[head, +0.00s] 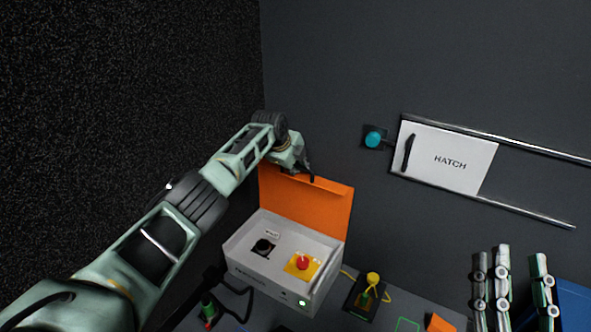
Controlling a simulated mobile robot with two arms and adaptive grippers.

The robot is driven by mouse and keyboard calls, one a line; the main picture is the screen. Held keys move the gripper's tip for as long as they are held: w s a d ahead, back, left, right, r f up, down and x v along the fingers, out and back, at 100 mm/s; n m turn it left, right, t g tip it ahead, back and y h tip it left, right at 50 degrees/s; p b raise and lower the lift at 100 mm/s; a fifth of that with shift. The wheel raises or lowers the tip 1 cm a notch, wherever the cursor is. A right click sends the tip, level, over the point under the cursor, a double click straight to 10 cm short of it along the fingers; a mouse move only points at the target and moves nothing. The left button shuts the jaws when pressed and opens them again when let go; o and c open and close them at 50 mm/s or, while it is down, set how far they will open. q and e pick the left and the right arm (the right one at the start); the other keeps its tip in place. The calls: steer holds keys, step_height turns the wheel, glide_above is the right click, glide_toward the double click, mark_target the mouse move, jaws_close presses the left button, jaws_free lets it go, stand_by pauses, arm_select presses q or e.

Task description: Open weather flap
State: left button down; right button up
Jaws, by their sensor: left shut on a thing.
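The orange weather flap (318,208) stands raised, nearly upright, along the back edge of a white box (278,287). Inside the open box are a red button on a yellow plate (303,263) and a black knob (263,247). My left gripper (311,178) is at the flap's top edge and is shut on the flap; my own arm partly hides the grip and the flap's left part. My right gripper (521,255) points up at the lower right, its fingers apart and empty, away from the box.
A white hatch panel (450,158) with a black handle sits between metal rails on the dark wall. A teal knob (373,139) is left of it. A yellow-topped plug device (371,290) and cables lie right of the box. A blue object (573,305) is at lower right.

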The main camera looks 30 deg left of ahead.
arm_select(q)
steer(key=shift+w+r, duration=0.15)
steer(key=shift+r, duration=0.2)
steer(key=c, duration=1.9)
jaws_free()
steer(key=shift+r, duration=0.1)
steer(key=shift+o, duration=0.3)
steer(key=shift+f, duration=0.2)
steer(key=shift+s, duration=0.2)
steer(key=v, duration=1.2)
